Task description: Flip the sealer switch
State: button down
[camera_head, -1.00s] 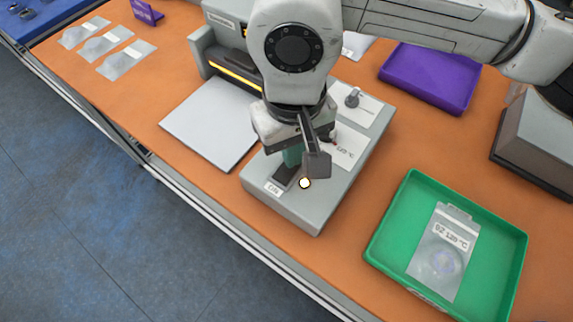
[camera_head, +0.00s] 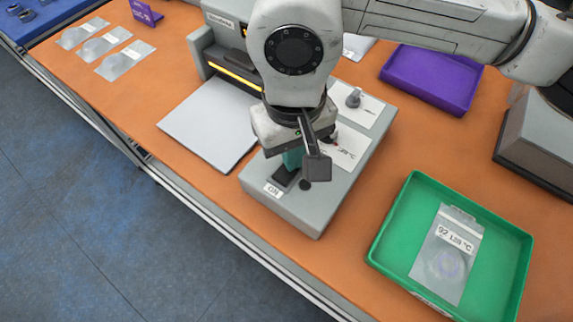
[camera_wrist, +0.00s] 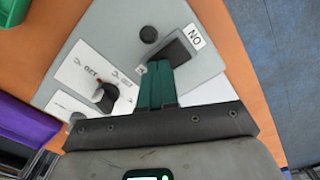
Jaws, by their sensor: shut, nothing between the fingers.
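The sealer (camera_head: 322,208) is a grey machine on the orange table. Its black rocker switch (camera_head: 284,175) sits beside a white ON label (camera_head: 273,190); the switch also shows in the wrist view (camera_wrist: 178,52). A round indicator (camera_head: 305,185) next to the switch is dark, and it is dark in the wrist view (camera_wrist: 148,34) too. My gripper (camera_head: 291,163) points down with its teal fingers shut and empty. In the wrist view the fingertips (camera_wrist: 158,68) are at the near edge of the switch; I cannot tell whether they touch it.
A knob (camera_wrist: 105,92) on a white panel lies left of my fingers in the wrist view. A green tray (camera_head: 393,232) holding a labelled pouch (camera_head: 447,252) stands at the right. A purple tray (camera_head: 432,75) is behind. Clear pouches (camera_head: 100,45) lie at the far left.

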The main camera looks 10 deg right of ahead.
jog(key=shift+r+p, duration=1)
jog(key=shift+r, duration=2.4)
jog(key=shift+s+a, duration=0.1)
